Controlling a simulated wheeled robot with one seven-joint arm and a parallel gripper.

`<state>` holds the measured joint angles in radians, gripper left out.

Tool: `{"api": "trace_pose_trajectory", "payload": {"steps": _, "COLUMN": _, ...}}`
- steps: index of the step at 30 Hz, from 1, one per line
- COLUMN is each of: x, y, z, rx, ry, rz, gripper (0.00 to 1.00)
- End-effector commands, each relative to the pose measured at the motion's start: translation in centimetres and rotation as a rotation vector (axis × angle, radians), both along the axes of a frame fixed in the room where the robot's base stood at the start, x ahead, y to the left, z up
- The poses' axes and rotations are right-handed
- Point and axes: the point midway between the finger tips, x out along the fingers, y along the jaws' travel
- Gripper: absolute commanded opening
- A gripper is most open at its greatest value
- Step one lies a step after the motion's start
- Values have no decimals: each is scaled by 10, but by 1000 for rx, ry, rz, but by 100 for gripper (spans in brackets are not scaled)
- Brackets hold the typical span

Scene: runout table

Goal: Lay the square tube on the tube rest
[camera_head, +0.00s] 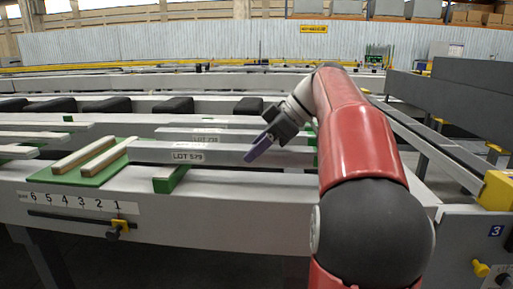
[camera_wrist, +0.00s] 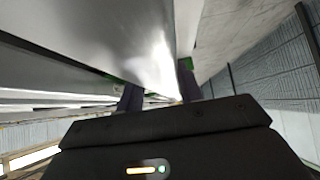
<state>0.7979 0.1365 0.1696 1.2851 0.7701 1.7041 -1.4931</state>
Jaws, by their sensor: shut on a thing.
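A long grey square tube (camera_head: 200,154) with a "LOT 579" label lies crosswise in the middle of the head view. My gripper (camera_head: 258,148) is at the tube's right part, its purple fingers pointing down and left. It is shut on the tube; in the wrist view the bright metal tube (camera_wrist: 110,40) runs between the dark fingers (camera_wrist: 160,93). What looks like the tube rest, a green board (camera_head: 62,179) with two pale wooden strips, is just left of the tube's left end. Whether the tube touches the green support (camera_head: 170,180) below it cannot be told.
Another labelled bar (camera_head: 215,136) lies behind the tube. More grey bars (camera_head: 20,152) lie at the left. Black blocks (camera_head: 175,106) line the back. A numbered scale (camera_head: 75,202) with a clamp is on the table's front face. A yellow-ended rail (camera_head: 497,190) stands at the right.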

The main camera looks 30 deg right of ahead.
Motion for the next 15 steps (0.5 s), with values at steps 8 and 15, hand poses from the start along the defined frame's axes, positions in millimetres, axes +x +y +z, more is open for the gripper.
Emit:
{"api": "trace_pose_trajectory", "payload": {"steps": 8, "x": 0, "y": 0, "z": -5, "rx": -1, "ry": -3, "rz": 0, "gripper": 0}}
{"api": "trace_pose_trajectory", "payload": {"steps": 15, "x": 0, "y": 0, "z": -9, "rx": -1, "ry": -3, "rz": 0, "gripper": 0}}
